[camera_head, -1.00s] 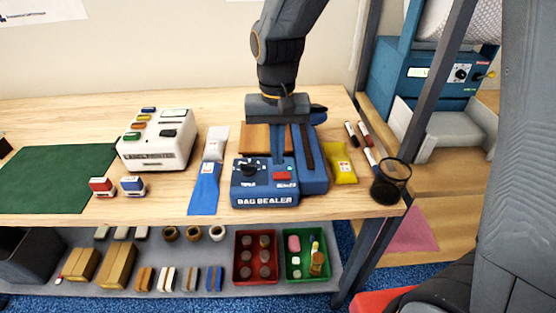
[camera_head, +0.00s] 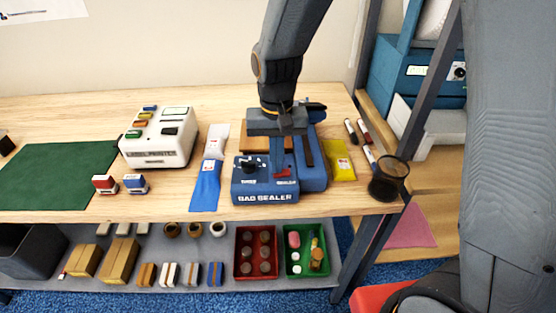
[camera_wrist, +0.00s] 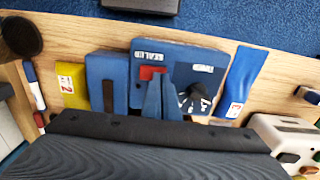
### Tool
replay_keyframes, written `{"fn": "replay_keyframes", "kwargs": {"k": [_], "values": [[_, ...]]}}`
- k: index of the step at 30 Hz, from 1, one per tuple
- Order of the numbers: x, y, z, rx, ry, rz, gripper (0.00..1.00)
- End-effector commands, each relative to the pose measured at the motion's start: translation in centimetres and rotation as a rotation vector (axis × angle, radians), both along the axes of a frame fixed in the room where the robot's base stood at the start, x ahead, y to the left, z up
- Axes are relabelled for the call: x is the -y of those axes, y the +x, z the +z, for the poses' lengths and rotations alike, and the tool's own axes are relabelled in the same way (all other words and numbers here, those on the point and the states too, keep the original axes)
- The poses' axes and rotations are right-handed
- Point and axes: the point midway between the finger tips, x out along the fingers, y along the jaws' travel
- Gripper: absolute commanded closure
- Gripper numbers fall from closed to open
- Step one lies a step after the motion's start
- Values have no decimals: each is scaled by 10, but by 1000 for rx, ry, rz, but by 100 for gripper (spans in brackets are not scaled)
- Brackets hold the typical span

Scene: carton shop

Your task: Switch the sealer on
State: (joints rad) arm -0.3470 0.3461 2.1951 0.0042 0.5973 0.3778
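The blue bag sealer (camera_head: 265,195) stands near the front edge of the wooden table. A black dial (camera_head: 250,166) is on the left of its top and a red switch (camera_head: 284,174) on the right. In the wrist view the red switch (camera_wrist: 147,72) and the dial (camera_wrist: 196,99) show beside the lettered labels. My gripper (camera_head: 281,169) points down over the sealer with its fingers together and nothing seen between them. In the wrist view its fingertips (camera_wrist: 155,82) overlap the red switch and hide part of it. I cannot tell whether they touch it or which way it is set.
A white label printer (camera_head: 158,140) and a blue pouch (camera_head: 206,187) stand left of the sealer. A yellow pouch (camera_head: 341,168), markers and a black mesh cup (camera_head: 388,182) are to the right. A shelf below holds boxes and trays. The green mat (camera_head: 55,175) is clear.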

Motion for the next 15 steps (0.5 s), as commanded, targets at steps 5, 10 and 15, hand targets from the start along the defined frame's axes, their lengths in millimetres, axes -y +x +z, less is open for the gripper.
{"fn": "replay_keyframes", "kwargs": {"k": [5, 10, 15], "values": [[3, -1, -2, -4, -2, -1, 100], [10, -2, -1, -5, -2, -2, 100], [16, -2, 2, -5, -3, -2, 100]]}}
